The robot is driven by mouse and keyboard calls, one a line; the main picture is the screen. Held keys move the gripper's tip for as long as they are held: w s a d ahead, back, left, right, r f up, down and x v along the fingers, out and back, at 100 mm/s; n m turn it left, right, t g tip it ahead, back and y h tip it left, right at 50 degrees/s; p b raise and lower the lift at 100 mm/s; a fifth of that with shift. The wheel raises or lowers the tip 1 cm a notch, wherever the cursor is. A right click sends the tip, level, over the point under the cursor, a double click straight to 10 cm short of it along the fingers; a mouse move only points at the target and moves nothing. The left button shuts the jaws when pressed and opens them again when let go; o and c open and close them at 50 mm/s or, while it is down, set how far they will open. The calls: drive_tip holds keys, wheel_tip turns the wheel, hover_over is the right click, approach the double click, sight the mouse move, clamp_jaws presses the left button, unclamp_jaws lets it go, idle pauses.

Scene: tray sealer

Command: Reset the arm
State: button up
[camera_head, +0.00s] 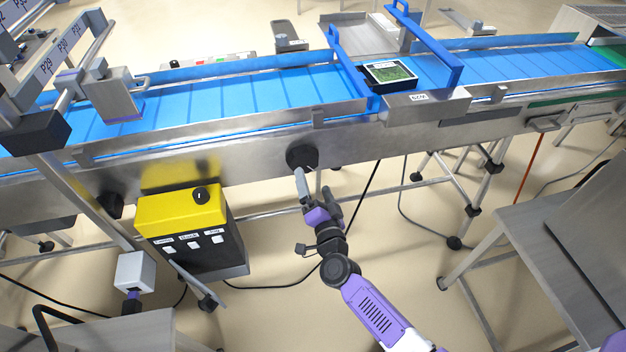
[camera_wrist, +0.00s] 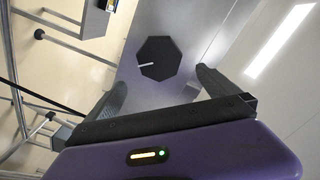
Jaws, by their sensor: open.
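My arm reaches up from the bottom of the head view, and my gripper (camera_head: 315,184) is just in front of the conveyor's metal side. In the wrist view my gripper (camera_wrist: 160,88) is open, with its two dark fingers spread and nothing between them. A black knob (camera_wrist: 159,58) with a white mark lies ahead, roughly between and beyond the fingertips. The same knob (camera_head: 302,157) shows on the conveyor's side in the head view, right above the gripper. In the wrist view the fingers look apart from the knob.
A blue conveyor belt (camera_head: 220,98) crosses the scene, with a filled black tray (camera_head: 391,74) by a blue guide frame (camera_head: 437,50). A yellow-topped control box (camera_head: 181,211) hangs at left. A metal table (camera_head: 520,240) stands at right. Cables lie on the floor.

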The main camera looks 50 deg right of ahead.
idle(0.5)
drive_tip(key=s+a+r+n+t+y, duration=0.2)
drive_tip(key=s+a+r+n+t, duration=0.1)
drive_tip(key=a+r+n, duration=0.3)
drive_tip(key=s+a+r+n+g+y, duration=0.1)
drive_tip(key=s+a, duration=0.4)
drive_tip(key=s, duration=0.5)
drive_tip(key=s+a+r+n+g+y, duration=0.1)
drive_tip(key=s+a+r+n+y, duration=0.3)
drive_tip(key=s, duration=0.5)
drive_tip(key=s+a+r+n+g+y, duration=0.1)
drive_tip(key=s+a+r+n+y, duration=0.2)
drive_tip(key=s, duration=0.7)
drive_tip(key=a+r+n, duration=0.1)
drive_tip(key=a+n, duration=0.1)
drive_tip(key=n, duration=0.1)
drive_tip(key=shift+s+a, duration=0.3)
